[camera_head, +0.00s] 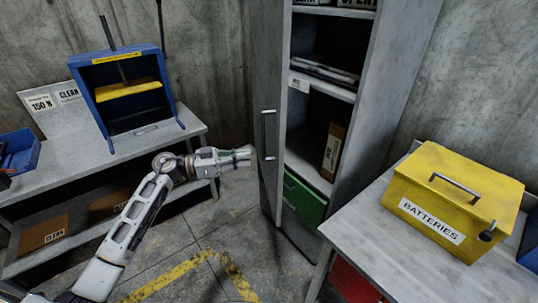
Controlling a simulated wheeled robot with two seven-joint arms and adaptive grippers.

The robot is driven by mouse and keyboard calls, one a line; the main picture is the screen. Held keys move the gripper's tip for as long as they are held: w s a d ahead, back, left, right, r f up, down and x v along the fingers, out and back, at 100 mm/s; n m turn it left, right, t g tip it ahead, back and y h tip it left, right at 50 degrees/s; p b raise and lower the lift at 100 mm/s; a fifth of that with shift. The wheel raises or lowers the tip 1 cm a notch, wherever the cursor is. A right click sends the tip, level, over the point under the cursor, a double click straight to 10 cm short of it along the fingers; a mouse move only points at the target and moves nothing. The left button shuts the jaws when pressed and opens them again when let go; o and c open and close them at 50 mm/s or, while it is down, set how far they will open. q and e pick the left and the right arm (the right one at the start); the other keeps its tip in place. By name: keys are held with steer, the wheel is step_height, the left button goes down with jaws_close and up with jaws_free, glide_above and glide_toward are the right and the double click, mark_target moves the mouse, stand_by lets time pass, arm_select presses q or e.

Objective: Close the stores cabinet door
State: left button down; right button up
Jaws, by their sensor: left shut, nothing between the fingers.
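The grey stores cabinet (386,88) stands in the middle with its shelves exposed. Its door (266,60) hangs open on the left side, with a vertical bar handle (268,135) on it. My left gripper (250,153) is shut and empty, with its tip at the door beside the handle's lower part. I cannot tell whether it touches the door. My right gripper is not in view.
A yellow BATTERIES box (452,195) sits on a grey table (365,240) at the right, close to the cabinet. At the left, a bench (75,160) carries a blue frame (168,75) and a blue bin (20,150). The floor between is clear.

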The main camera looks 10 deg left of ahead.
mark_target(278, 154)
arm_select(q)
steer(key=x, duration=0.6)
steer(key=shift+p+x, duration=0.4)
steer(key=shift+x, duration=0.85)
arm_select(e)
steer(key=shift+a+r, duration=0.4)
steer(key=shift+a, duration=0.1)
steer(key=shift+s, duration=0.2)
